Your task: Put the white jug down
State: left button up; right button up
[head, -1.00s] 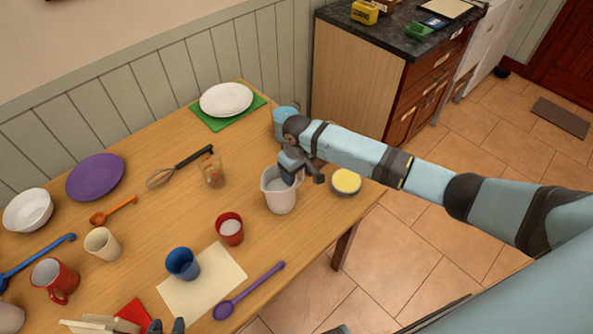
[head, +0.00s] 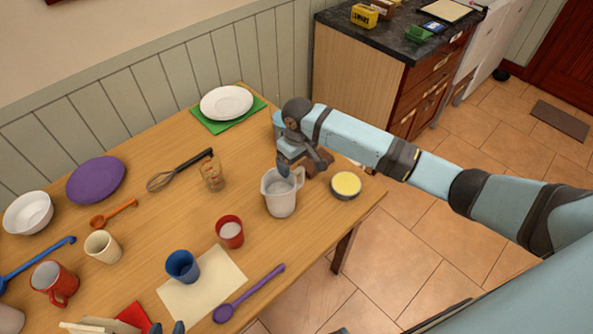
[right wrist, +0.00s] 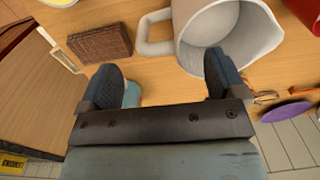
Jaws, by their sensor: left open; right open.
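The white jug (head: 280,199) stands upright on the wooden table (head: 200,215), near its right edge. In the right wrist view the jug (right wrist: 238,32) shows its open mouth, with its handle to the left. My right gripper (head: 304,170) is open just behind and above the jug's handle side. In the right wrist view its fingers (right wrist: 163,83) are wide apart with nothing between them, and one fingertip overlaps the jug's rim. Only the tips of my left gripper (head: 168,328) show at the bottom edge of the head view, apart from the jug.
A yellow-topped round tin (head: 346,185) stands right of the jug. A red cup (head: 230,232) and a glass (head: 213,174) stand to its left. A brown block (right wrist: 103,44) lies near the handle. Bare table lies left of the jug.

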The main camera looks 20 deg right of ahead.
notch_tip(320, 180, up, 6)
dwell(0.6)
